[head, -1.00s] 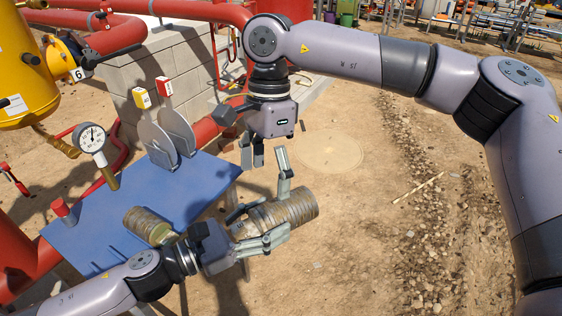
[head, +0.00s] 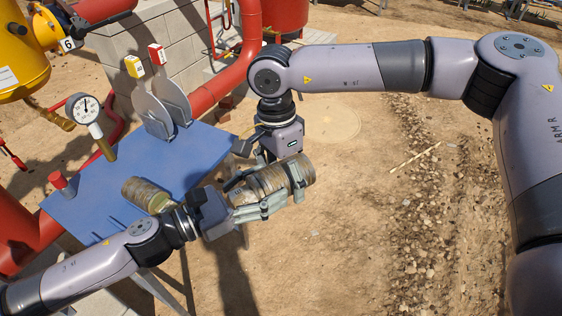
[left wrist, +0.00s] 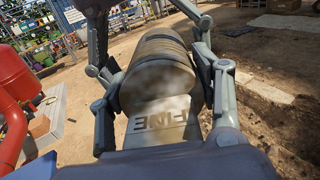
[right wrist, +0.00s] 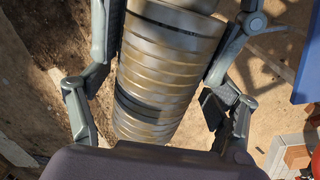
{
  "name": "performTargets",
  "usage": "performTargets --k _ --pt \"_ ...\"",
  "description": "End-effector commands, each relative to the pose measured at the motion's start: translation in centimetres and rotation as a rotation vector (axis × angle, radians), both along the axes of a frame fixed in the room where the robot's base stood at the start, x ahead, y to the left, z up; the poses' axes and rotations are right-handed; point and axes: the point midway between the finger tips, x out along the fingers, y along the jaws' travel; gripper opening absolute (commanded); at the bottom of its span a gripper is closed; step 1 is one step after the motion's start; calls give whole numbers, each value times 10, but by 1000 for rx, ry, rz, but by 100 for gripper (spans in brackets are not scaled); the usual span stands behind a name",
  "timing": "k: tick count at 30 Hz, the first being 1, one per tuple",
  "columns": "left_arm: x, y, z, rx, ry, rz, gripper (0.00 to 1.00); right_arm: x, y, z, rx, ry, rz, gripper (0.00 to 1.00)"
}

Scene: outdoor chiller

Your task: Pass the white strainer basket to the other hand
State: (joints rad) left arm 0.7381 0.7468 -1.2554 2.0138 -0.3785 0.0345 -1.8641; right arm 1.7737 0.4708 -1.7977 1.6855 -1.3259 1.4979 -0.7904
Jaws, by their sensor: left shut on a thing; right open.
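The strainer basket (head: 262,184), a ribbed pale cylinder with brown stains, is held out past the right edge of the blue table, lying roughly sideways. My left gripper (head: 264,196) is shut on it from the left. In the left wrist view its rounded end (left wrist: 158,85) sits between the fingers, with a pale plate marked FINE (left wrist: 165,125) below. My right gripper (head: 280,168) is open and has come down from above, over the right part of the basket. In the right wrist view the ribbed body (right wrist: 165,75) lies between the spread fingers. Some fingertips are hidden behind it.
On the blue table (head: 185,160) stand a similar ribbed cylinder (head: 147,194), two grey discs with yellow and red tags (head: 155,105), a pressure gauge (head: 88,115) and a red-topped piece (head: 60,182). Red pipes and a block wall (head: 160,40) are behind. Open dirt lies right.

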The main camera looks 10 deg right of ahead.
Motion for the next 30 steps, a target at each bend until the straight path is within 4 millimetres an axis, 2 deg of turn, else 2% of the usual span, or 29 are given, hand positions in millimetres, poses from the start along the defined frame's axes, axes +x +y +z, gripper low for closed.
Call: performTargets --k 11,30 --pt "0 0 1 -1 -1 0 25 -1 0 -4 0 1 -1 82" --pt "0 -1 2 -4 -1 -3 25 -2 2 -4 4 3 7 39"
